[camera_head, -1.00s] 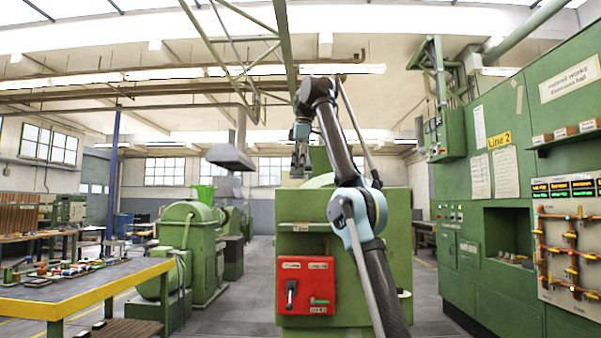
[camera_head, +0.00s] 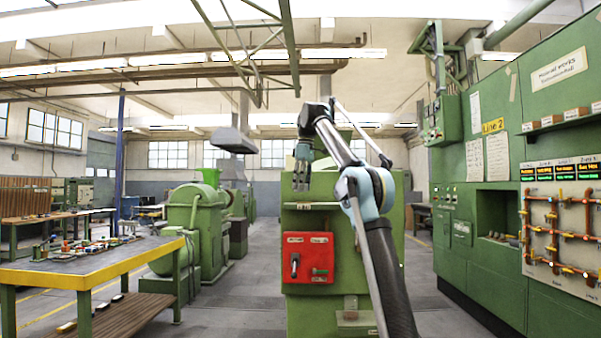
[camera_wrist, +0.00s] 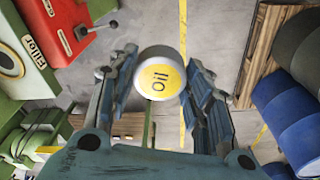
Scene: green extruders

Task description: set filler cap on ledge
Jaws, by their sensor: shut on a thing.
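My gripper (camera_head: 301,178) is shut on the filler cap (camera_wrist: 160,76), a round grey cap with a yellow top marked "Oil". In the wrist view the cap sits between the two fingers, its top facing the camera. In the head view the cap is too small to make out. The ledge (camera_head: 322,206) is a thin pale strip on the front of the green machine, above a red switch box. My gripper is above the ledge in the head view, with a gap in the picture. A "Filler" tag (camera_wrist: 34,52) shows at the left of the wrist view.
The red switch box (camera_head: 308,258) juts out below the ledge. A yellow-edged workbench (camera_head: 100,277) with small items stands at left. Green cabinets (camera_head: 470,262) line the right. Blue drums (camera_wrist: 285,110) show in the wrist view.

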